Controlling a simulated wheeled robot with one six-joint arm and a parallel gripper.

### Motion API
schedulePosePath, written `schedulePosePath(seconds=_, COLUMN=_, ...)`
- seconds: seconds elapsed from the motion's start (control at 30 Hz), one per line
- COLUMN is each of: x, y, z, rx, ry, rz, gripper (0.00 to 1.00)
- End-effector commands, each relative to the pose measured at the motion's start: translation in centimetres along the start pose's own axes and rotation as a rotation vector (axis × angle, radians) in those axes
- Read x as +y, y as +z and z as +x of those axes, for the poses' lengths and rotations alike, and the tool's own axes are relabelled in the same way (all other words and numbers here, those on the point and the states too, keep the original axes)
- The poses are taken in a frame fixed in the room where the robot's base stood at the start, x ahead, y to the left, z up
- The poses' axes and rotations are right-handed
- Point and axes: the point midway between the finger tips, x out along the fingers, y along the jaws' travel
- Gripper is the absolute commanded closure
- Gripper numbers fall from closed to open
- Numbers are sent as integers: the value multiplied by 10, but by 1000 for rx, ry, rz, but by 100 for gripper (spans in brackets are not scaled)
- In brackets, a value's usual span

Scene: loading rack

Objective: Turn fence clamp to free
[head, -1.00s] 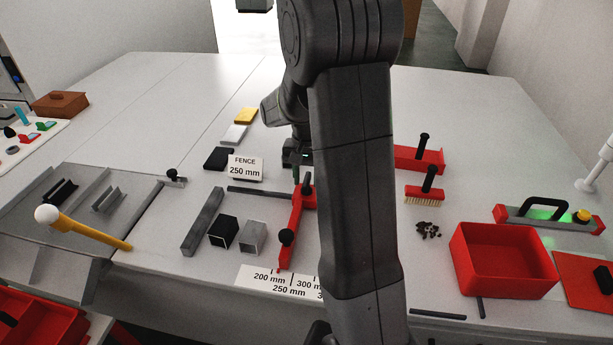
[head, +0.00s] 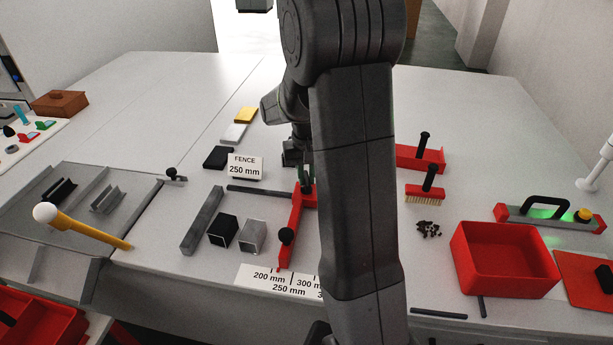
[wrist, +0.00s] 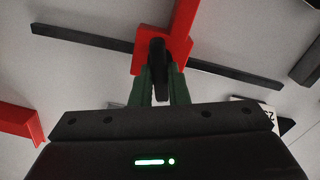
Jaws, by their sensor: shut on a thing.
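The red fence (head: 296,222) lies on the bench, with a black knob (head: 287,236) near its front end. Its far end, a red block, sits on a dark rail (head: 258,191); both also show in the wrist view, the red block (wrist: 139,64) and the rail (wrist: 80,38). The black fence clamp lever (wrist: 160,60) stands on the block. My gripper (wrist: 161,88) has its green fingers on both sides of the lever and is shut on it. In the head view my gripper (head: 305,174) is partly hidden behind my arm, and the lever is hard to make out.
Two square tube pieces (head: 252,236) and a grey bar (head: 203,220) lie left of the fence. A scale plate (head: 262,279) lies in front. A red brush (head: 426,189) and red bin (head: 500,270) are to the right.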

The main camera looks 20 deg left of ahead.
Motion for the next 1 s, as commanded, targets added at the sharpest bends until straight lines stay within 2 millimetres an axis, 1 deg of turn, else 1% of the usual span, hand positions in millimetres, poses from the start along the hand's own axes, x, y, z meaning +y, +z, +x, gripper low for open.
schedulePosePath(seconds=1.0, x=0, y=0, z=0, rx=1, ry=1, rz=-952, gripper=100)
